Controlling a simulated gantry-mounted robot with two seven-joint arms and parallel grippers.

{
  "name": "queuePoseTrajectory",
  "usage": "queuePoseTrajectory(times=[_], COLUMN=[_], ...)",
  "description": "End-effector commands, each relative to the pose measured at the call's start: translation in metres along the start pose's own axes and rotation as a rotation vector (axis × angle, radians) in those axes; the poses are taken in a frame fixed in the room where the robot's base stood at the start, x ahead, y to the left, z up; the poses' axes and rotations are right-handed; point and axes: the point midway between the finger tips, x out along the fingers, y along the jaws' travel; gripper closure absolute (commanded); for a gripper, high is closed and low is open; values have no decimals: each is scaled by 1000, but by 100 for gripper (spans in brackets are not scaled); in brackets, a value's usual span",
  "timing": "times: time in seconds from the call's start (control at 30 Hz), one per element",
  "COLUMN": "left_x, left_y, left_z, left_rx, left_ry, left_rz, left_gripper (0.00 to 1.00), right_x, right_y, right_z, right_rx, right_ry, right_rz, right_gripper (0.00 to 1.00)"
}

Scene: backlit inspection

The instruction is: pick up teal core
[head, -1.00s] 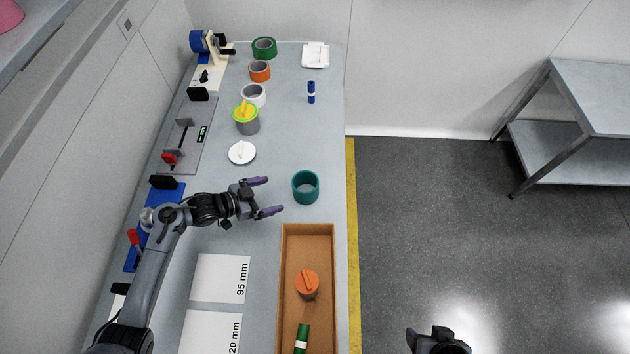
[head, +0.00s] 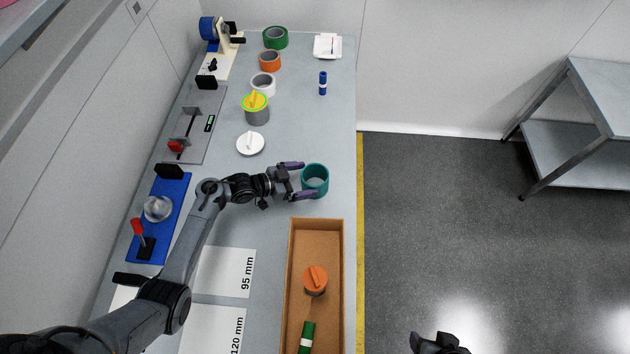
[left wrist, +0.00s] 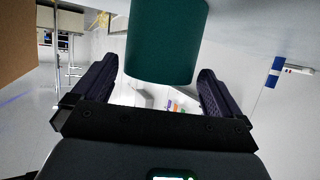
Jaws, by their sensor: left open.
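The teal core (head: 315,182) is a short hollow cylinder standing upright on the bench near its right edge. My left gripper (head: 297,179) is open, with its two purple fingers reaching to either side of the core. In the left wrist view the teal core (left wrist: 167,42) fills the upper middle, between and beyond the open fingertips (left wrist: 160,75). I cannot tell whether either finger touches it. My right gripper (head: 438,343) shows only in part at the bottom edge of the head view, over the floor.
A white disc (head: 250,144) and a yellow-topped core (head: 256,108) stand up and left. Bench surface above the teal core is clear.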

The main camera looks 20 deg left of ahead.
Motion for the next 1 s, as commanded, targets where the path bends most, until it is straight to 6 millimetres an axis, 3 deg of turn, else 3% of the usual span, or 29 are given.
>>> queuePoseTrajectory(times=[0.2, 0.47, 0.77, 1.0], left_x=[22, 25, 24, 24], left_y=[0, 0, 0, 0], left_z=[1, 1, 1, 0], left_rx=[0, 1, 1, 2], left_ry=[0, -1, -1, 0], left_rz=[0, -1, -1, -1], left_gripper=[0, 0, 40, 41], right_x=[4, 4, 4, 4], right_y=[-1, -1, 0, 1], right_z=[1, 1, 2, 2], right_rx=[3, 3, -2, -6], right_ry=[0, -1, -2, -3], right_rz=[-3, -3, 1, 4], right_gripper=[36, 36, 36, 36])
